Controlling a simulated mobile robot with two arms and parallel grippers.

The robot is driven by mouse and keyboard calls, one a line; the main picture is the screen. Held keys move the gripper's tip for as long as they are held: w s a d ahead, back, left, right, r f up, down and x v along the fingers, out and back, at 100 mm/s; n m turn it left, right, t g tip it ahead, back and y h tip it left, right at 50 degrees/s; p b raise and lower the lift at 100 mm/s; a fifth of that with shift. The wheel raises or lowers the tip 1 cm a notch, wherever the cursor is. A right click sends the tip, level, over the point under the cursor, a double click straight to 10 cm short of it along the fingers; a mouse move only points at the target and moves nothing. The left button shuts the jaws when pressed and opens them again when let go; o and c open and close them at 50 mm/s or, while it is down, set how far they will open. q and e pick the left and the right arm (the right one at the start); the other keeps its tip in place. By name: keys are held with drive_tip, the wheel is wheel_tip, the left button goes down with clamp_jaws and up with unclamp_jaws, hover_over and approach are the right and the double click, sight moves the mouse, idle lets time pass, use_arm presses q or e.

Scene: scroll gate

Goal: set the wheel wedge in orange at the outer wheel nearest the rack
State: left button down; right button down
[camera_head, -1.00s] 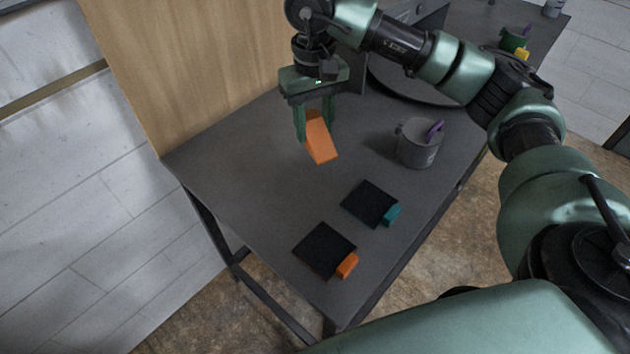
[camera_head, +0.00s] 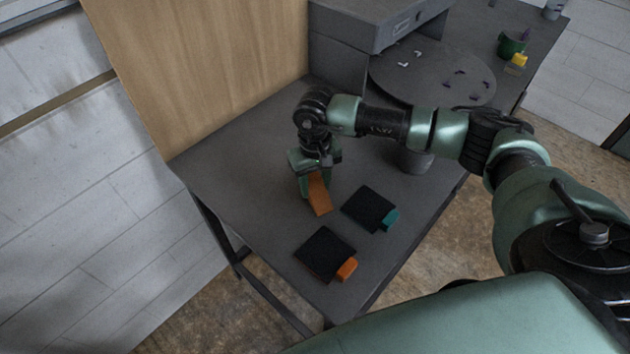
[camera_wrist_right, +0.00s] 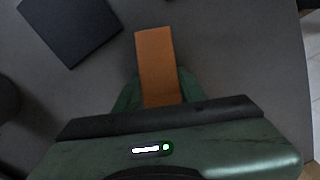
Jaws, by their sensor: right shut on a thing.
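The orange wheel wedge (camera_head: 319,195) is in my right gripper (camera_head: 313,190), low over the grey table, left of the black pad with the teal block. The right wrist view shows the wedge (camera_wrist_right: 158,65) jutting out from between the green fingers of the right gripper (camera_wrist_right: 160,95). I cannot tell whether the wedge touches the table. My left gripper is not in view. No wheel or rack can be made out for certain in these frames.
One black pad (camera_head: 369,208) has a teal block (camera_head: 390,219) at its edge; another pad (camera_head: 324,253) has an orange block (camera_head: 346,269). A grey cup (camera_head: 415,161) is partly behind my arm. A round plate (camera_head: 432,80) and a wooden panel (camera_head: 200,70) stand farther back.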

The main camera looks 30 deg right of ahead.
drive_tip(key=shift+f, duration=0.1)
drive_tip(key=c, duration=1.3)
unclamp_jaws()
drive_tip(key=o, duration=0.4)
drive_tip(key=shift+o, duration=0.2)
